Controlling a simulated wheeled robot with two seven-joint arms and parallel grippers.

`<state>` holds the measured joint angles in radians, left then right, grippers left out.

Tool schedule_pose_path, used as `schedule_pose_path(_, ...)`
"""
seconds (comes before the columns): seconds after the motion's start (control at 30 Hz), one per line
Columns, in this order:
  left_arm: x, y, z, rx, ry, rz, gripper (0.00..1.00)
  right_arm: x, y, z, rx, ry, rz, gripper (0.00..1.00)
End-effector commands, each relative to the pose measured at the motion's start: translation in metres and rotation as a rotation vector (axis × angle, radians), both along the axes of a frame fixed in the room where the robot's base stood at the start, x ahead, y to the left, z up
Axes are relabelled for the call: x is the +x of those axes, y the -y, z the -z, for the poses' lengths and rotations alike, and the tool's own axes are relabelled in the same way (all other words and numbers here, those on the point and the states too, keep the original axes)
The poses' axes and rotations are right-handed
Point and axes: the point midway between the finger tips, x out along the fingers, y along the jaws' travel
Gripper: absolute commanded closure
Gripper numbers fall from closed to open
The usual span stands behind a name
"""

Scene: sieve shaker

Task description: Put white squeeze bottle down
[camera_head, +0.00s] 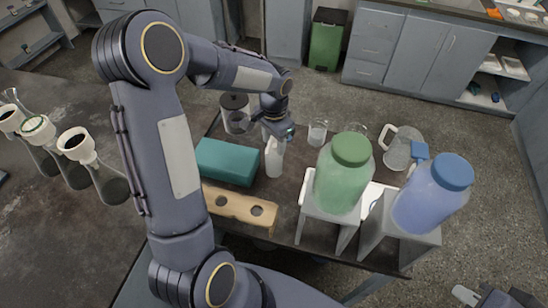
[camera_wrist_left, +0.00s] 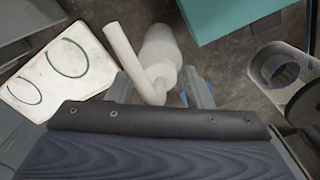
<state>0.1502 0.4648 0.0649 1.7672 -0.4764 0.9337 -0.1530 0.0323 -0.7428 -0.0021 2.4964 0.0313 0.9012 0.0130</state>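The white squeeze bottle (camera_head: 274,160) stands upright, seemingly on the dark table, right of a teal box. In the left wrist view the bottle (camera_wrist_left: 161,48) shows its body, cap and bent white spout. My left gripper (camera_head: 278,132) is above it, at the bottle's top. In the left wrist view its two fingers (camera_wrist_left: 162,92) are apart, with the cap and spout between them and a gap at the left finger. My right gripper (camera_head: 488,297) shows only in part at the bottom right corner, away from the bottle; its finger state is unclear.
The teal box (camera_head: 226,162) is close left of the bottle, and a wooden holed rack (camera_head: 240,208) is in front. A green-filled jar (camera_head: 343,175) and a blue-filled jar (camera_head: 432,195) stand on grey stands to the right. Beakers (camera_head: 317,132) and a jug (camera_head: 402,148) are behind.

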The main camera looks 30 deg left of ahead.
Motion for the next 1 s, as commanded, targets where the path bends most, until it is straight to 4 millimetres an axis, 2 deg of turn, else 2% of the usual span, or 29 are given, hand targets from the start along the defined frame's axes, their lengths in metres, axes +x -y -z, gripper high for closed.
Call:
schedule_pose_path(0.03,0.0,0.0,0.0,0.0,0.0,0.0,0.61,0.0,0.0,0.0,0.0,0.0,0.0,1.0)
schedule_pose_path(0.33,0.0,0.0,0.0,0.0,0.0,0.0,1.0,0.0,0.0,0.0,0.0,0.0,0.0,1.0)
schedule_pose_path(0.77,0.001,0.0,-0.004,0.0,0.003,0.0,1.0,0.0,0.0,0.0,0.0,0.0,0.0,1.0)
schedule_pose_path(0.87,0.001,0.0,-0.011,0.001,0.003,0.0,1.0,0.0,0.0,0.001,0.0,0.0,0.0,1.0)
schedule_pose_path(1.0,0.001,0.0,-0.032,0.0,0.006,-0.001,1.0,0.0,0.0,0.002,0.0,0.0,0.0,1.0)
